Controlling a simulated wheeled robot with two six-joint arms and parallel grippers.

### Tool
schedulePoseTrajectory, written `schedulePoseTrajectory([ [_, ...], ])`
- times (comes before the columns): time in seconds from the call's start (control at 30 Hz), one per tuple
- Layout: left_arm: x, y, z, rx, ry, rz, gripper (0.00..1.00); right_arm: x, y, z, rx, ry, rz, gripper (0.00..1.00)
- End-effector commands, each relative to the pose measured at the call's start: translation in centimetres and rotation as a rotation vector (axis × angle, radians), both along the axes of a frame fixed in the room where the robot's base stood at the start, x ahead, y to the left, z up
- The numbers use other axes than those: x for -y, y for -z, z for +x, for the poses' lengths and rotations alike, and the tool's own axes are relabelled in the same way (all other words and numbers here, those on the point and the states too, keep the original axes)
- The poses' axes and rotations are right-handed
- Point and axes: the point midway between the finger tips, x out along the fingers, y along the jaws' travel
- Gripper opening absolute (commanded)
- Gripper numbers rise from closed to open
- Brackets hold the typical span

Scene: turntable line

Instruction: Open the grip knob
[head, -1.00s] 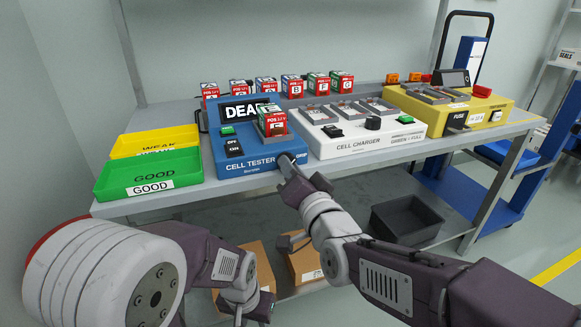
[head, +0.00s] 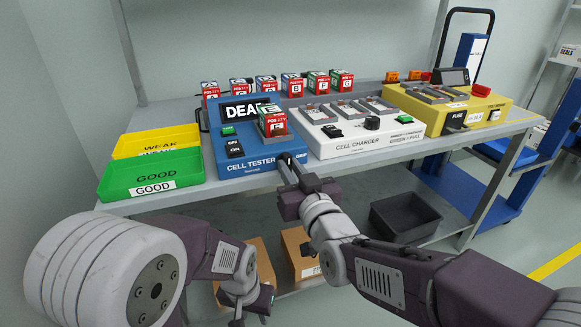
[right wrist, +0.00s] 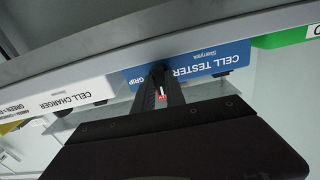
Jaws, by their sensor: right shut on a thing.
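The blue cell tester (head: 222,150) stands at the table's front edge, with a red, white and green cell (head: 272,122) seated in it and a display reading "DEAD" (head: 245,110). The dark grip knob (right wrist: 157,68) is on the tester's front face beside the word "GRIP" in the right wrist view. My right gripper (head: 290,165) reaches the tester's right front corner, its fingers shut on the knob and mostly hiding it. In the right wrist view the fingers (right wrist: 160,80) meet the knob. My left gripper (head: 252,302) hangs low before the table; its jaws are unclear.
The white cell charger (head: 360,146) stands right of the tester, and a yellow unit (head: 440,110) beyond it. Green "GOOD" (head: 120,178) and yellow "WEAK" (head: 125,145) trays lie left. Several cells line the back. A dark bin (head: 405,215) and cardboard boxes (head: 300,255) sit below.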

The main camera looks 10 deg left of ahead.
Motion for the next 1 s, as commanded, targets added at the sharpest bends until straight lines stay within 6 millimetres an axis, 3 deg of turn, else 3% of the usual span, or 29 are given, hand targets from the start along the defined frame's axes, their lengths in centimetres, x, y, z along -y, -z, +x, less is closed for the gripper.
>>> schedulePoseTrajectory([
  [0.63, 0.0, -0.1, 0.0, 0.0, 0.0, 0.0, 0.36, -0.01, 0.21, -0.03, 0.022, -0.001, -0.041, 0.0],
  [0.67, 0.0, -0.1, 0.0, 0.0, 0.0, 0.0, 0.36, -0.01, 0.21, -0.03, 0.022, -0.001, -0.041, 0.24],
  [1.0, 0.0, -0.19, 0.0, 0.0, 0.0, 0.0, 0.36, 0.08, 0.02, -0.13, 0.024, 0.0, -0.037, 0.25],
])
